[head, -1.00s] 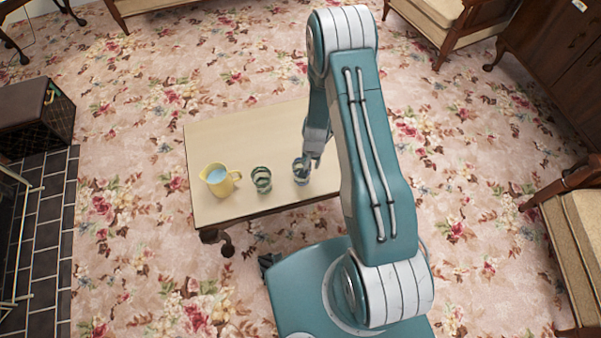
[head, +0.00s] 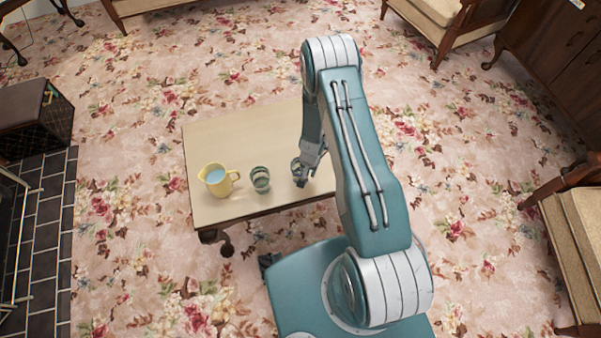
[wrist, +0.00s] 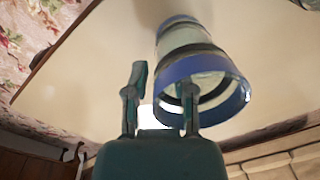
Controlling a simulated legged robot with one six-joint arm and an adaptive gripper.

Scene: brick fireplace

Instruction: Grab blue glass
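The blue glass (wrist: 212,70), clear with blue bands at its rim and far end, fills the upper middle of the wrist view. In the head view, the blue glass (head: 296,166) stands near the table's front edge, partly hidden by my gripper (head: 308,170). In the wrist view my gripper (wrist: 161,88) is open, its fingers apart. The left finger is clear of the glass. The right finger overlaps the glass's rim and mouth; I cannot tell whether it is inside, in front or touching.
A green-tinted banded glass (head: 260,180) stands left of the blue glass on the pale wooden table (head: 240,140). A yellow jug (head: 217,180) with pale blue contents stands farther left. The back of the table is clear.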

